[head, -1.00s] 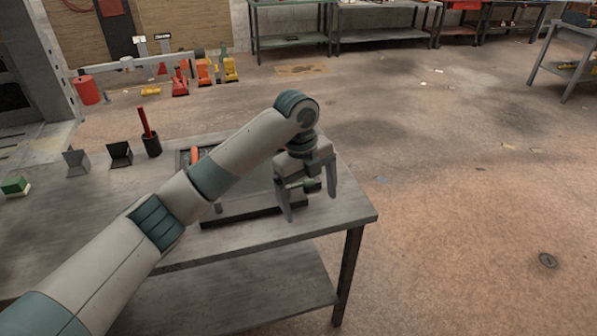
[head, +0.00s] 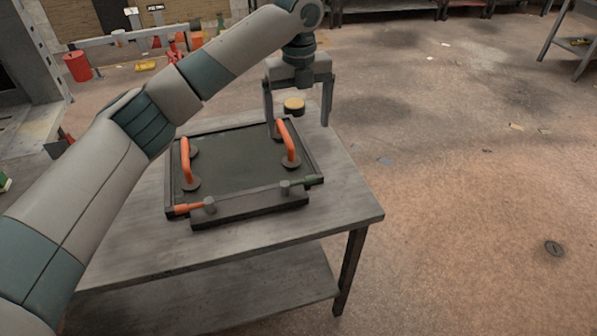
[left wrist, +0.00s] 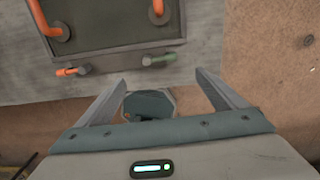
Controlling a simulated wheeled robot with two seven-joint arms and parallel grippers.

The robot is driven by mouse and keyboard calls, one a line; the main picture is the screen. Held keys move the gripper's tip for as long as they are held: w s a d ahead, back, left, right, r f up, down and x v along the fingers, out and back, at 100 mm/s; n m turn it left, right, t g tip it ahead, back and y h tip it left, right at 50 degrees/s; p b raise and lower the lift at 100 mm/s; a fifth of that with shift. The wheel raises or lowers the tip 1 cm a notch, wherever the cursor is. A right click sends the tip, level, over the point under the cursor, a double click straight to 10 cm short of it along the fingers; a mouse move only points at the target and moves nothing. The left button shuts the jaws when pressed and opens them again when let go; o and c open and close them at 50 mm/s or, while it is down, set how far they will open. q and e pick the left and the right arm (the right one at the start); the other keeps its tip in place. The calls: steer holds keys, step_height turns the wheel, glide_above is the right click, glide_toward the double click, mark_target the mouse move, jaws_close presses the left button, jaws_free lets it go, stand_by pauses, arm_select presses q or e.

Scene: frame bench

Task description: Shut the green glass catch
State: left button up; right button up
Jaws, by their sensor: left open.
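The green glass catch (head: 307,181) sits at the front right corner of a dark glass frame (head: 240,155) on the bench. Its green handle points right, roughly along the front edge; I cannot tell whether it is fully shut. It also shows in the left wrist view (left wrist: 158,60), just past the fingertips and apart from them. My left gripper (head: 297,126) is open and empty, raised with its fingers pointing down. In the head view it appears beyond the frame's far right corner. The left wrist view shows both fingers (left wrist: 161,78) apart. My right gripper is not in view.
An orange catch (head: 190,208) sits at the frame's front left. Two orange handles (head: 289,142) stand on the glass. A round yellow-topped object (head: 294,104) shows between my left fingers in the head view. The bench (head: 330,225) is bare to the front right.

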arm_select(q)
step_height(320, 180, down, 16)
steer(key=p, duration=0.5)
steer(key=shift+f, duration=0.2)
steer(key=shift+w+f, duration=0.1)
steer(key=shift+f, duration=0.45)
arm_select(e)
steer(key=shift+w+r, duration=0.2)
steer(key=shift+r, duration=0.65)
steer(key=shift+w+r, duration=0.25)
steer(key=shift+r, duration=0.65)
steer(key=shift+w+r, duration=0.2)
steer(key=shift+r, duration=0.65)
arm_select(q)
steer(key=shift+c, duration=0.2)
steer(key=c, duration=1.3)
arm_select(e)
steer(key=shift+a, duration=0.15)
